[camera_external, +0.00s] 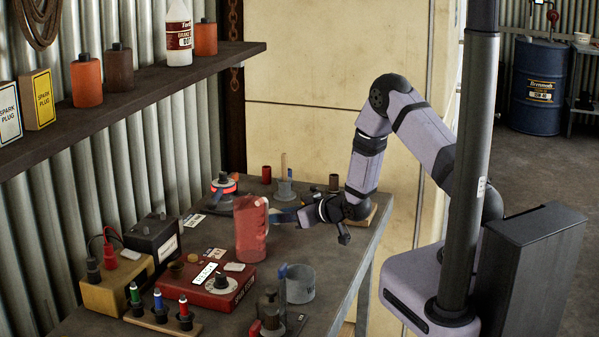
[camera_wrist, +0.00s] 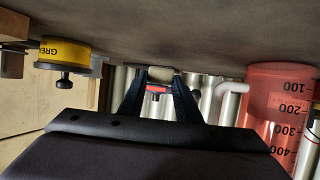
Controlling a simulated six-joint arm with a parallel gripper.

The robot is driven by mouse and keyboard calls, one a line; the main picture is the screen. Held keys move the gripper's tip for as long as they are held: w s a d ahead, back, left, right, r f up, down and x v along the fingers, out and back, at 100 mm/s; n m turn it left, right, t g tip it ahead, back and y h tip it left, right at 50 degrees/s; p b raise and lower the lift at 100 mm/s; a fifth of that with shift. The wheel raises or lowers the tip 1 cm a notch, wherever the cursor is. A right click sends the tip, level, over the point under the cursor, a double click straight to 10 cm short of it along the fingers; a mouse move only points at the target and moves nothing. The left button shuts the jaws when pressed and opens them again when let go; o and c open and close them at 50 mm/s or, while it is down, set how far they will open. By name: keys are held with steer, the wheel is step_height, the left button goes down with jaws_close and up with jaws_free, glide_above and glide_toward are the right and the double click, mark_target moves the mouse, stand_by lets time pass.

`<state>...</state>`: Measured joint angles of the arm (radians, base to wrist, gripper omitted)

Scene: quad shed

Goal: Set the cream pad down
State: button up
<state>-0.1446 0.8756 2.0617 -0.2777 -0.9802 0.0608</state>
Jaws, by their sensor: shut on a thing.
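In the wrist view the cream pad (camera_wrist: 163,74) appears as a small pale block between the tips of my gripper (camera_wrist: 160,80). The two dark fingers are closed on it. The table surface lies along the top of this upturned view, close to the pad. In the outside view my gripper (camera_external: 296,217) points left, low over the far part of the bench, just right of the red jug (camera_external: 251,232). The pad cannot be made out there.
The jug also stands at the right of the wrist view (camera_wrist: 278,105), and a yellow grease tin (camera_wrist: 64,52) is at its left. A red box (camera_external: 215,287) with a dial, a black battery (camera_external: 153,238) and a grey cup (camera_external: 300,284) crowd the nearer bench (camera_external: 345,262).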

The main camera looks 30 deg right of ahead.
steer(key=shift+f, duration=0.85)
steer(key=shift+f, duration=0.1)
steer(key=shift+f, duration=0.15)
steer(key=o, duration=1)
steer(key=shift+r, duration=0.35)
steer(key=shift+s+d+r, duration=0.1)
steer(key=shift+s+d, duration=0.15)
steer(key=shift+s, duration=0.3)
steer(key=b+v, duration=0.2)
steer(key=v, duration=0.8)
steer(key=shift+s+d+r+b, duration=0.1)
steer(key=shift+s+r+b, duration=0.05)
steer(key=shift+s+b, duration=0.2)
